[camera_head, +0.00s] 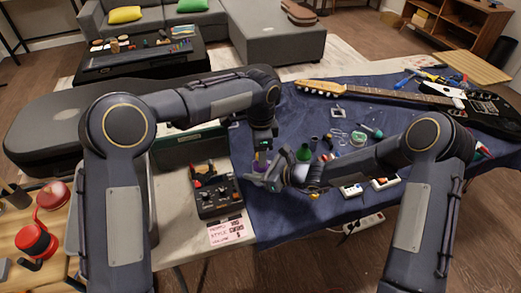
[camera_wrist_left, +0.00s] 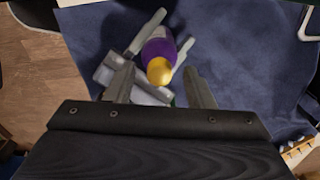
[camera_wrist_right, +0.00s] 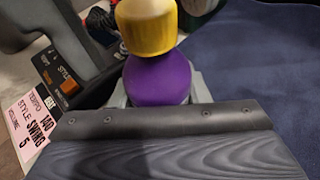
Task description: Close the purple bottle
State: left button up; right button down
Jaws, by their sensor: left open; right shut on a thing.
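The purple bottle (camera_head: 259,166) is held between the fingers of my right gripper (camera_head: 268,180), near the left edge of the blue cloth. It shows large in the right wrist view (camera_wrist_right: 157,82), with a yellow cap (camera_wrist_right: 145,27) on its top. The cap also shows in the left wrist view (camera_wrist_left: 159,71). The cap looks slightly off-line with the bottle, and I cannot tell if it is tight. My left gripper (camera_wrist_left: 160,92) is open above the bottle, its fingers apart and clear of the cap.
A black pedal unit (camera_head: 216,190) with a paper sign (camera_head: 227,232) is to the left. An electric guitar (camera_head: 385,93) and tools lie at the back right.

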pick_arm(q)
notch_tip(320, 180, up, 12)
dwell(0.6)
pick_arm(e)
jog(key=c, duration=0.7)
grip_release()
jog(key=shift+d, duration=0.1)
jog(key=v, duration=0.7)
jog(key=shift+s+d+r, duration=0.15)
jog(key=shift+d, duration=0.1)
